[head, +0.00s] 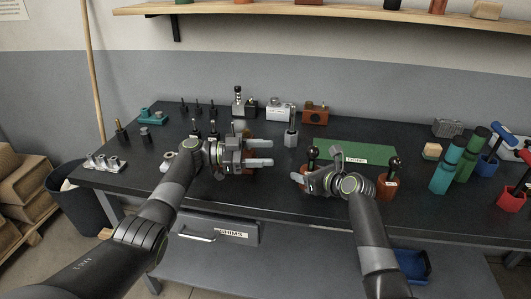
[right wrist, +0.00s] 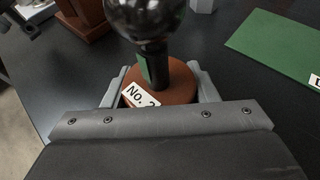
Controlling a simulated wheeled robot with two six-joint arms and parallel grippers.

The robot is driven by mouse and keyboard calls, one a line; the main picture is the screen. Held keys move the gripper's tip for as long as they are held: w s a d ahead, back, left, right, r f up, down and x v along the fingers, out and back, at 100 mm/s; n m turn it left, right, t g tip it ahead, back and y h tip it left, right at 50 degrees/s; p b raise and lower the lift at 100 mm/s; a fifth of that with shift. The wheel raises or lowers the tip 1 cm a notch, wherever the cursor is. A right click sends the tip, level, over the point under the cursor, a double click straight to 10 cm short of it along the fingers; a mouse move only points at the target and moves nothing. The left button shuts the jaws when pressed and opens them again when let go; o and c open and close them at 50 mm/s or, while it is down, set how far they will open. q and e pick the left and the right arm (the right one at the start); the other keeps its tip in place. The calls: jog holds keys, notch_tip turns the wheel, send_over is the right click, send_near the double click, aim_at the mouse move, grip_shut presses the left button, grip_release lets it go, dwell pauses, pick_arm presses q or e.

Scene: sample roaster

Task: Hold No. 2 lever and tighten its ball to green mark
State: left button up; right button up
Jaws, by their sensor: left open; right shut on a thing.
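The No. 2 lever (right wrist: 165,85) has a round red-brown base with a "No. 2" label, a dark stem and a glossy dark ball (right wrist: 150,18). A green mark (right wrist: 143,70) shows low on the stem. My right gripper (right wrist: 158,72) has a finger on each side of the base and is shut on it. In the head view the right gripper (head: 316,165) mostly hides the base, and the dark ball (head: 313,153) shows above it. My left gripper (head: 266,153) is open and empty, left of the lever, its fingers pointing right. Whether ball and mark line up is unclear.
A similar brown lever (head: 388,183) with a dark ball stands right of my right gripper. A green mat (head: 370,150) lies behind. A grey post (head: 291,135) stands behind, between the grippers. Small dark tools line the back left.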

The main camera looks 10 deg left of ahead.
aim_at(313, 151)
pick_arm(q)
jog(key=s+d+n+t+y, duration=0.3)
jog(key=s+d+n+t, duration=0.1)
jog(key=n+t, duration=0.4)
jog(key=shift+n+g, duration=0.4)
jog(key=shift+g, duration=0.3)
jog(key=x, duration=1.1)
jog(key=shift+w+d+r, duration=0.2)
jog(key=shift+w+r, duration=0.05)
jog(key=shift+w, duration=0.05)
jog(key=shift+c, duration=0.4)
jog(key=c, duration=0.9)
